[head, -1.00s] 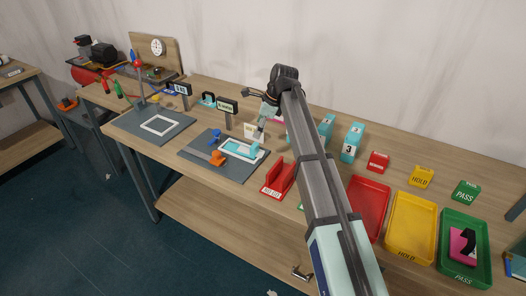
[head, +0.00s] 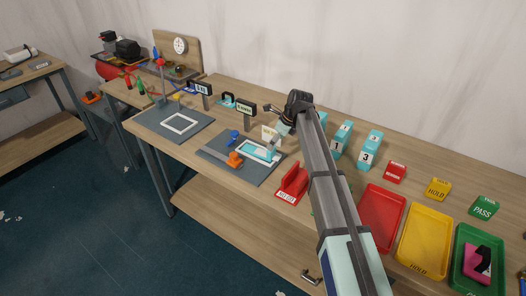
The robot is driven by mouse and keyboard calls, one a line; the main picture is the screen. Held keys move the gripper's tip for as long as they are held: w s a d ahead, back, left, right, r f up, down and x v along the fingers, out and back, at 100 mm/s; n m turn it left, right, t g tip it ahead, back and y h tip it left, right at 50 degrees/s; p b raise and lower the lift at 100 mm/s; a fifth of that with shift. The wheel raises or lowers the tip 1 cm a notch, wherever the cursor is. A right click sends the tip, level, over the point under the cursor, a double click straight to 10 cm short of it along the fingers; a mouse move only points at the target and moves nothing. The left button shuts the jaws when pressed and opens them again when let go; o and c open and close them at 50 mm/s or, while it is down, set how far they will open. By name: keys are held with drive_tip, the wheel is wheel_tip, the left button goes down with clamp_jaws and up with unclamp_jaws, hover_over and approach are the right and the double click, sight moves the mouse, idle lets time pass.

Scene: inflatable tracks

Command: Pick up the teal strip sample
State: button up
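The teal strip sample (head: 252,149) lies flat in a white-outlined frame on the dark grey mat (head: 238,173), with a blue clamp (head: 234,137) and an orange clamp (head: 235,160) beside its left end. My gripper (head: 270,152) points down at the right end of the strip, very close to it or touching it. The fingers are small and partly merge with the teal, so I cannot tell whether they are open or shut. The strip appears to rest on the mat.
A red holder (head: 292,184) stands right of the mat. Numbered teal blocks (head: 368,150) stand behind my arm. Red (head: 382,218), yellow (head: 424,240) and green (head: 456,262) trays lie to the right. Small signs (head: 246,108) stand behind the mat.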

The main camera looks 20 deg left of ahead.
sight(268, 156)
drive_tip(key=shift+p+x, duration=1.2)
drive_tip(key=shift+x, duration=1.75)
drive_tip(key=shift+s+a+r, duration=0.1)
drive_tip(key=shift+s, duration=0.1)
drive_tip(key=c, duration=1.3)
